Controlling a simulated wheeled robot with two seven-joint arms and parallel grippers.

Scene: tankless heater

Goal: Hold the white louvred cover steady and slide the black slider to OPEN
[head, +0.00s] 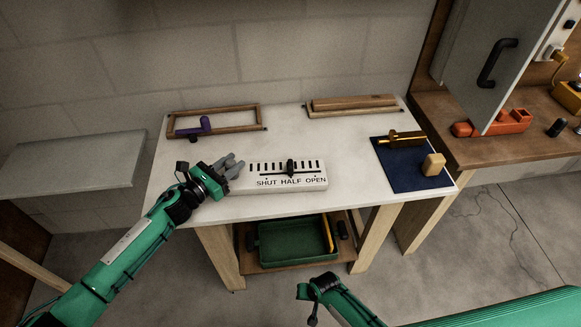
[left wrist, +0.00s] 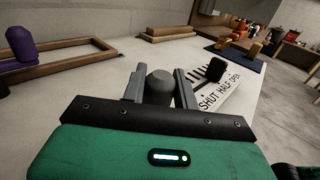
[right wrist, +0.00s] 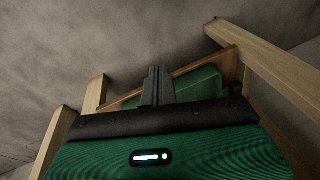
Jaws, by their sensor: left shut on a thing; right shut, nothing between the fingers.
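The white louvred cover (head: 262,188) lies on the front part of the white table, with a row of slots and the words SHUT, HALF and OPEN. The black slider (head: 290,168) stands in its track above HALF; it also shows in the left wrist view (left wrist: 216,69). My left gripper (head: 232,164) is at the cover's left end, shut on a dark grey round knob (left wrist: 160,84) there. Whether the knob is fixed to the cover is hidden. My right gripper (right wrist: 157,78) is shut and empty, low in front of the table and away from the cover.
A wooden frame (head: 234,124) with a purple-handled tool (head: 194,129) is at the back left. Wooden strips (head: 352,103) lie at the back right. A blue mat (head: 402,176) holds a brass tool and a tan block. A green tray (head: 291,242) sits on the shelf below.

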